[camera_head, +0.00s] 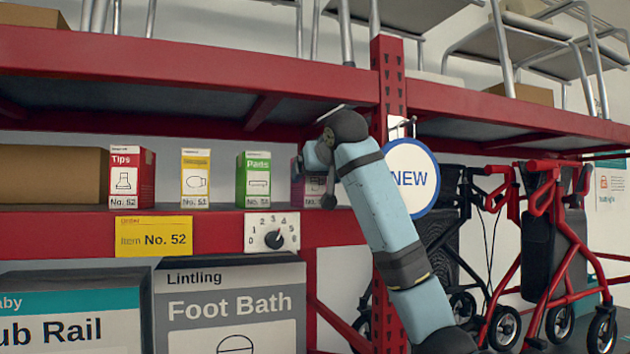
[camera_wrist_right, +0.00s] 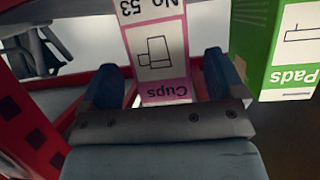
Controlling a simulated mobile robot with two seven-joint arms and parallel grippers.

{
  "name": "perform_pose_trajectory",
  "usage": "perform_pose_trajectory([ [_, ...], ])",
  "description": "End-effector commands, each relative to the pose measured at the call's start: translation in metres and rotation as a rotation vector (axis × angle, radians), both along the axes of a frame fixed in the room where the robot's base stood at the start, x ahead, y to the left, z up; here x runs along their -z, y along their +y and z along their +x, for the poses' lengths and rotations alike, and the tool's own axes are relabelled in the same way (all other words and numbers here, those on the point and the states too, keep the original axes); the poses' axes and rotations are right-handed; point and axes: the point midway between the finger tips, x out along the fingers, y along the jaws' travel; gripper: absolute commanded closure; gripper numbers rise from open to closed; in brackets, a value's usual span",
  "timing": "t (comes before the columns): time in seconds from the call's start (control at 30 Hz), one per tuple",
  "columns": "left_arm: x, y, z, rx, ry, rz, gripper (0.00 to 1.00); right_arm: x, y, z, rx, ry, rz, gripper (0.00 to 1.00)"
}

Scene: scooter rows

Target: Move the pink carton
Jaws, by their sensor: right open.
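The pink carton (camera_head: 311,197) stands on the red shelf at the right end of a row of small cartons, partly hidden behind my right gripper (camera_head: 319,178). In the right wrist view the pink carton (camera_wrist_right: 160,45) appears upside down, with "Cups" and "No 53" on its white face. My right gripper (camera_wrist_right: 163,80) is open, with one blue finger on each side of the carton's top part in that view. Whether the fingers touch it, I cannot tell. My left gripper is in neither view.
The green Pads carton (camera_head: 253,179) stands left of the pink one; it also shows close by in the wrist view (camera_wrist_right: 295,45). Yellow (camera_head: 196,178) and red (camera_head: 132,177) cartons stand further left. A red post (camera_head: 389,80) and a round NEW sign (camera_head: 410,178) are at the right.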

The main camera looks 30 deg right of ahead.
Motion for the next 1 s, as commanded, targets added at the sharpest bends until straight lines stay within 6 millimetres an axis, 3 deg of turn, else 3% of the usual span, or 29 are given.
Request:
perform_pose_trajectory([
  [0.3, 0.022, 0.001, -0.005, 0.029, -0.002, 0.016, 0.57, -0.026, 0.018, -0.065, -0.002, -0.007, -0.001, 0.12],
  [0.5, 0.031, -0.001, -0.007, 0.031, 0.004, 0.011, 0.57, -0.040, 0.026, -0.096, 0.001, -0.005, -0.002, 0.12],
  [0.7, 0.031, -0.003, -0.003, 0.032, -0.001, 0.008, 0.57, -0.046, 0.030, -0.107, 0.000, -0.003, -0.001, 0.12],
  [1.0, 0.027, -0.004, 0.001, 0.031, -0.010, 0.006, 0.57, -0.046, 0.030, -0.108, 0.000, -0.002, -0.001, 0.12],
])
